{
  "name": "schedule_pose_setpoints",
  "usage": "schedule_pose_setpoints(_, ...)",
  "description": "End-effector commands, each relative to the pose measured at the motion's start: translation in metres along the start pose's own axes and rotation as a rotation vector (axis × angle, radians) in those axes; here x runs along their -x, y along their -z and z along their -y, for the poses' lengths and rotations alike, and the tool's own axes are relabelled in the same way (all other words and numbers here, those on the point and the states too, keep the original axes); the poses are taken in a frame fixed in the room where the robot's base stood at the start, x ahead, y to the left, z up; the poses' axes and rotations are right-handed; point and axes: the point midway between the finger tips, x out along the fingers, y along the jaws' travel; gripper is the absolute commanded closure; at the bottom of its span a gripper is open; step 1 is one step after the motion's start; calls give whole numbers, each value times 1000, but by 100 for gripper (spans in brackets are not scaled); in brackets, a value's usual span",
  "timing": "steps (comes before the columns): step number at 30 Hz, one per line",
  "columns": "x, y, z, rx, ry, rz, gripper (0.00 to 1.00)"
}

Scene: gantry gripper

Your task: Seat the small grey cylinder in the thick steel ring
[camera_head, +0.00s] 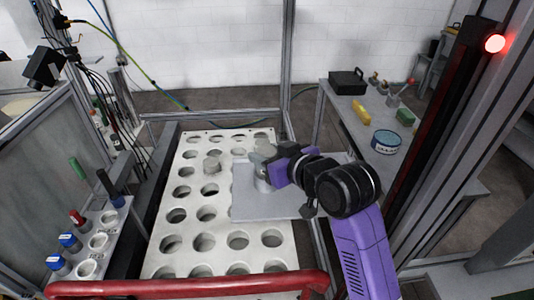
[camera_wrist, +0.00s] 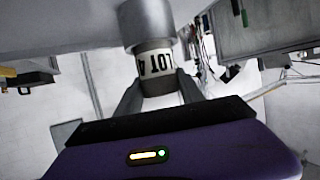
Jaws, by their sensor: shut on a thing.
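My gripper (camera_wrist: 160,88) is shut on the small grey cylinder (camera_wrist: 156,66), which carries a "LOT 4" label in the wrist view. The label end meets a wider metallic round body, which looks like the thick steel ring (camera_wrist: 147,22); I cannot tell how deep the cylinder sits in it. In the head view my gripper (camera_head: 264,160) is over the square grey plate (camera_head: 245,206), at its upper middle. The ring (camera_head: 262,185) stands on the plate below the fingers. The fingers and wrist hide most of the cylinder there.
The white board (camera_head: 222,220) with rows of round holes lies under and left of the plate. A red bar (camera_head: 190,288) crosses the front. A side table (camera_head: 440,162) with a tin (camera_head: 387,142) stands right.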

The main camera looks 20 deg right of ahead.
Motion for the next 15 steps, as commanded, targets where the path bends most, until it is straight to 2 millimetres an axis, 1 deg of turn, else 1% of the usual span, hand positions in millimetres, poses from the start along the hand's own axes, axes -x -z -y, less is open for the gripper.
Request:
schedule_pose_setpoints(2, -1, -2, 0, 0, 0, -3, 100)
schedule_pose_setpoints(3, -1, -2, 0, 0, 0, 1, 47)
schedule_pose_setpoints(5, -1, -2, 0, 0, 0, 1, 35)
schedule_pose_setpoints(6, -1, -2, 0, 0, 0, 1, 33)
schedule_pose_setpoints(15, 0, 0, 0, 0, 0, 0, 33)
